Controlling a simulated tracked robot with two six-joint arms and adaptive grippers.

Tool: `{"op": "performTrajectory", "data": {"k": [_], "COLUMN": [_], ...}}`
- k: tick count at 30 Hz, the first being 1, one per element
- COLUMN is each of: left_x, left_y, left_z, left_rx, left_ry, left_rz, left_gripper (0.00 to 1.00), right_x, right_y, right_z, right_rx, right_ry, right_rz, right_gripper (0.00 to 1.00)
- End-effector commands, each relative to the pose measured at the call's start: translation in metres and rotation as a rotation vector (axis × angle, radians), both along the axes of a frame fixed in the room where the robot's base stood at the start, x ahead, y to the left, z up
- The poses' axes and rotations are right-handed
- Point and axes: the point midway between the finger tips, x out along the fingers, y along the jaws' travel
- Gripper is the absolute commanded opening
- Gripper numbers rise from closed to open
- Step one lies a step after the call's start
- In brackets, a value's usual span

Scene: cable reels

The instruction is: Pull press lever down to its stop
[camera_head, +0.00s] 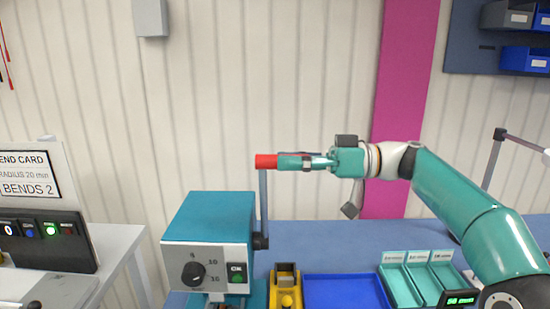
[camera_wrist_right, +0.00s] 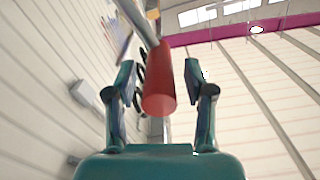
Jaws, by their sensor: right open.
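The press lever is a grey upright bar (camera_head: 263,203) with a red grip (camera_head: 265,161) at its top, on the right side of the teal press (camera_head: 212,222). The lever stands near vertical. My right gripper (camera_head: 283,162) comes in from the right at the height of the red grip. In the right wrist view the red grip (camera_wrist_right: 160,88) lies between the two open fingers (camera_wrist_right: 158,82), with a gap on each side. The grip's end points toward the palm. My left gripper is not in view.
The press front has a black dial (camera_head: 194,273) and a green OK display (camera_head: 237,273). A yellow fixture (camera_head: 285,283), a blue tray (camera_head: 345,292) and teal bins (camera_head: 420,280) stand on the bench to the right. A control box (camera_head: 45,242) stands at left.

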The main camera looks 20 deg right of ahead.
Motion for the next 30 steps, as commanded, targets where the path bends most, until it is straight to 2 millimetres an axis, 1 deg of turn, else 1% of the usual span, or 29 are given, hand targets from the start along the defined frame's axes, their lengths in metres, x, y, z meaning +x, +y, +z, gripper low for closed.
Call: {"op": "performTrajectory", "data": {"k": [1, 6, 11, 18, 26, 27, 28, 30], "left_x": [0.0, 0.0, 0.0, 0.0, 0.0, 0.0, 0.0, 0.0], "left_y": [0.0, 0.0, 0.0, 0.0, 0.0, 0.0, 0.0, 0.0], "left_z": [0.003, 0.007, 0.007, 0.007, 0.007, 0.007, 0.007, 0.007], "left_rx": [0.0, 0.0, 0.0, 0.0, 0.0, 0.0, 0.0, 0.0], "left_ry": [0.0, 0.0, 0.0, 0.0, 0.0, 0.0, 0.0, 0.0], "left_rz": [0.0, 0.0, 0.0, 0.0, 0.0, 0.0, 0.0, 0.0], "left_gripper": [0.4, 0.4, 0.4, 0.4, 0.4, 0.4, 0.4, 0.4], "right_x": [0.002, 0.007, 0.009, 0.01, 0.009, 0.009, 0.009, 0.009], "right_y": [0.009, 0.026, 0.032, 0.032, 0.032, 0.032, 0.032, 0.032], "right_z": [0.001, 0.001, 0.0, -0.001, -0.001, -0.001, -0.001, 0.0], "right_rx": [0.0, 0.0, -0.001, -0.001, -0.001, 0.0, 0.0, 0.0], "right_ry": [0.0, 0.001, 0.0, 0.0, 0.0, 0.0, 0.0, 0.001], "right_rz": [0.003, 0.002, 0.0, 0.0, 0.0, 0.0, 0.0, -0.001], "right_gripper": [0.53, 0.53, 0.53, 0.53, 0.1, 0.03, 0.0, 0.0]}}
